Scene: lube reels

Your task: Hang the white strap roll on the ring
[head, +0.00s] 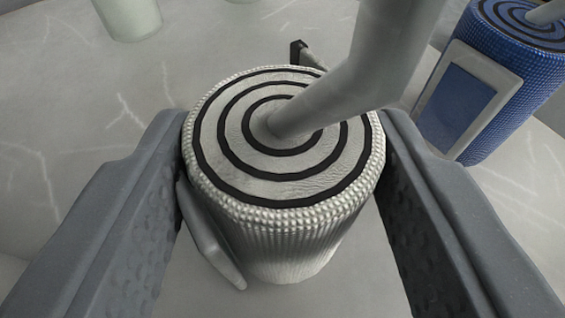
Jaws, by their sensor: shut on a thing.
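The white strap roll (285,225) is in the middle of the head view, its round end facing me with black rings spiralling around the centre. Its side is white, ribbed and beaded at the rim. A thick pale grey bent rod (385,60) meets the roll's centre and runs up out of the picture; I cannot tell whether it is fixed to the roll. My gripper (284,125) is shut on the roll, one dark grey finger on its left side and one on its right. A pale flat tab shows at the roll's lower left. I cannot make out a separate ring.
A blue roll (500,85) with a pale-framed blue label stands at the upper right, with a similar rod at its centre. A pale greenish cylinder (128,15) is cut off at the top left. The grey veined surface (70,110) is clear on the left.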

